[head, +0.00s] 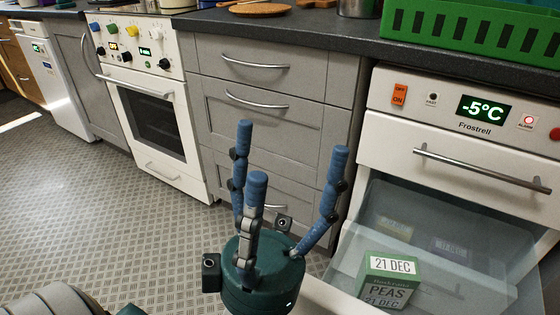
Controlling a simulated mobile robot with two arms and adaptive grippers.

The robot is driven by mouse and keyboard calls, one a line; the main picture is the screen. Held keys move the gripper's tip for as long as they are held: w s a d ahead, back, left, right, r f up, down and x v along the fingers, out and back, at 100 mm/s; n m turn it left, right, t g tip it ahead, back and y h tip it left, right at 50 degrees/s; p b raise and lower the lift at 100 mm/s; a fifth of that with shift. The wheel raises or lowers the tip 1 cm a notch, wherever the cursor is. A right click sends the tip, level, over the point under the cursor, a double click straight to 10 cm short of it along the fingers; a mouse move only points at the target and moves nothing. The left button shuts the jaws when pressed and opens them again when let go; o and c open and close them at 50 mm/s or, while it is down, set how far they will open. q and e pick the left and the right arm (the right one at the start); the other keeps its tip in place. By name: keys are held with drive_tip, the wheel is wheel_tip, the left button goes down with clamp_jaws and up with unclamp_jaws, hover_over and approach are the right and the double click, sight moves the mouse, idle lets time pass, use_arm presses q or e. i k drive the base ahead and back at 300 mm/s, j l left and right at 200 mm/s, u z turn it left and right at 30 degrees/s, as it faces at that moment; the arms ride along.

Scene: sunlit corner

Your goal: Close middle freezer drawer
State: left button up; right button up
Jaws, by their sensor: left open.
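The white Frostrell freezer (385,150) stands at the right, its display reading -5°C and a red alarm light lit. Its upper front, with a long metal handle (480,168), is shut. Below it a clear-walled drawer (480,292) is pulled out. A green and white peas box (389,281) lies inside it, with other packs dim behind the clear plastic. The drawer's front is mostly out of frame at the bottom. My left gripper (285,160) is open and empty, its blue fingers pointing up, left of the open drawer. My right gripper is not seen.
Grey cabinet drawers (262,130) with metal handles stand behind my left gripper. A white oven (150,110) is further left. A green crate (480,30) sits on the dark worktop (300,28) above the freezer. The patterned floor (80,200) at left is clear.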

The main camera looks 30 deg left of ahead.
sight(316, 296)
drive_tip(key=k, duration=1)
